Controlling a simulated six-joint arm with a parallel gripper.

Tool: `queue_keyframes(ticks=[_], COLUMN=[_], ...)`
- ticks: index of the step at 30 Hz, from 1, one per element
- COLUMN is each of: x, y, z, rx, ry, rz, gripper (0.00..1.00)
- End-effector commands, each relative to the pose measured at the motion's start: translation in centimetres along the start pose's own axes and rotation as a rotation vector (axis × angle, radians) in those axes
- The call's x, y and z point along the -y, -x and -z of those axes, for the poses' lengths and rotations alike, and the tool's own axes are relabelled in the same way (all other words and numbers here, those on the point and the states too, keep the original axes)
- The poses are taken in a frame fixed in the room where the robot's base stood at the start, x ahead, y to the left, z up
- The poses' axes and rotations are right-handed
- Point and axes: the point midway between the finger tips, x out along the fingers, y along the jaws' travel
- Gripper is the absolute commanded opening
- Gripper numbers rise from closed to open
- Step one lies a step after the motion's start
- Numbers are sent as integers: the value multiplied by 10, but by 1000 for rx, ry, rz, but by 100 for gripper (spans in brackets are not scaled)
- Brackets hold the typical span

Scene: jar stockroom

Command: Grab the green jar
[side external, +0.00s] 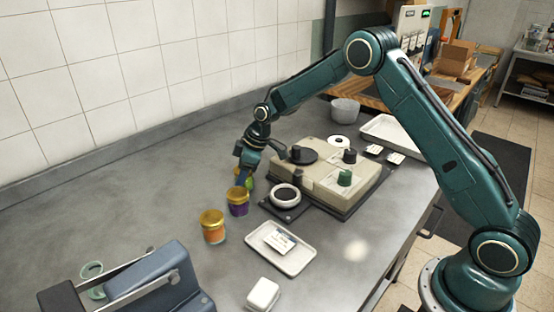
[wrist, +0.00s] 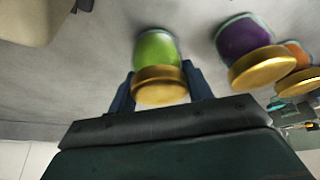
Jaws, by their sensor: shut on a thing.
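The green jar (wrist: 157,48) with a gold lid sits between the two blue fingers of my gripper (wrist: 160,92) in the wrist view. My gripper is shut on it. In the side view, my gripper (side external: 244,176) reaches down at the jars, and the green jar (side external: 249,183) is mostly hidden behind the fingers and the purple jar. I cannot tell whether the green jar touches the counter.
A purple jar (side external: 238,204) stands close beside the green one, and an orange jar (side external: 213,231) stands nearer the camera. A beige device (side external: 320,170) with knobs is to the right. A white tray (side external: 264,258) lies in front.

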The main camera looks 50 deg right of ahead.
Motion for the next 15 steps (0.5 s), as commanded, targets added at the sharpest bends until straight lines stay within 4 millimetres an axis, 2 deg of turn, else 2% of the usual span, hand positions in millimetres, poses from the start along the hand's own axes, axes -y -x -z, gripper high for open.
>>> queue_keyframes(ticks=[8, 15], x=[-1, -1], y=[27, 69], z=[12, 29], rx=[-3, -5], ry=[1, 2], rz=[-4, -5], gripper=[22, 22])
